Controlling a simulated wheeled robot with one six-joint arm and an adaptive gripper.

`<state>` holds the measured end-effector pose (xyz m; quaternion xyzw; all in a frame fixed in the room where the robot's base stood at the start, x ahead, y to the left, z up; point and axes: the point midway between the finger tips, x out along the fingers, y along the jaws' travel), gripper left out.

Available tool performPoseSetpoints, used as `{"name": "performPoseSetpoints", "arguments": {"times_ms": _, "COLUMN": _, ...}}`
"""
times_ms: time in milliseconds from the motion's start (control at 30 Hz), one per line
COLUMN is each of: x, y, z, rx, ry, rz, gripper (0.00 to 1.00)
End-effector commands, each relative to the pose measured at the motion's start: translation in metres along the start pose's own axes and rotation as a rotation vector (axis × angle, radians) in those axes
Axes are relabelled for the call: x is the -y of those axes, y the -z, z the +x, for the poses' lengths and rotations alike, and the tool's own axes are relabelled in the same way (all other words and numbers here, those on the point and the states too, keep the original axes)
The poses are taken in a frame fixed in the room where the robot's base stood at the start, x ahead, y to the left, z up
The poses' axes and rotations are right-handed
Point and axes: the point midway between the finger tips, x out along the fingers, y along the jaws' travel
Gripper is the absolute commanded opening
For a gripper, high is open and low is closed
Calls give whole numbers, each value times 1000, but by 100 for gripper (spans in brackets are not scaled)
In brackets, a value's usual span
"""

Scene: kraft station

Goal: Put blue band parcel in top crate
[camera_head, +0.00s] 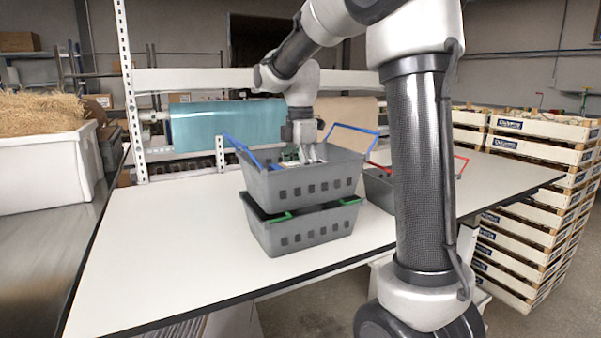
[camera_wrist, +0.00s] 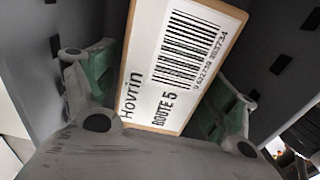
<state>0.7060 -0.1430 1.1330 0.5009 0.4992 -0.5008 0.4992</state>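The top crate (camera_head: 305,190) is grey with blue handles and stands stacked on a grey crate with green handles (camera_head: 300,232). My gripper (camera_head: 306,156) points down into the top crate. In the wrist view, a kraft-edged parcel (camera_wrist: 170,65) with a white label, a barcode and the words "Hovrin" and "ROUTE 5" lies between my two green-padded fingers (camera_wrist: 160,90). I see no blue band on its visible face. The pads are close beside its edges; I cannot tell whether both touch.
A grey crate with red handles (camera_head: 379,188) stands right of the stack on the white table (camera_head: 160,235). The table is clear to the left. A white bin of straw (camera_head: 45,160) stands at the left, and slatted wooden crates (camera_head: 540,150) are piled at the right.

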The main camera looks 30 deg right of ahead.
Motion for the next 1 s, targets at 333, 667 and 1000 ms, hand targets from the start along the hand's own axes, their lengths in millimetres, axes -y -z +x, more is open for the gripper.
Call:
{"name": "performPoseSetpoints", "arguments": {"times_ms": 333, "x": -1, "y": 0, "z": -10, "rx": 0, "ry": -4, "rz": 0, "gripper": 86}}
{"name": "performPoseSetpoints", "arguments": {"times_ms": 667, "x": -1, "y": 0, "z": -79, "rx": 0, "ry": -4, "rz": 0, "gripper": 86}}
{"name": "performPoseSetpoints", "arguments": {"times_ms": 1000, "x": 5, "y": 0, "z": -122, "rx": 0, "ry": -8, "rz": 26, "gripper": 86}}
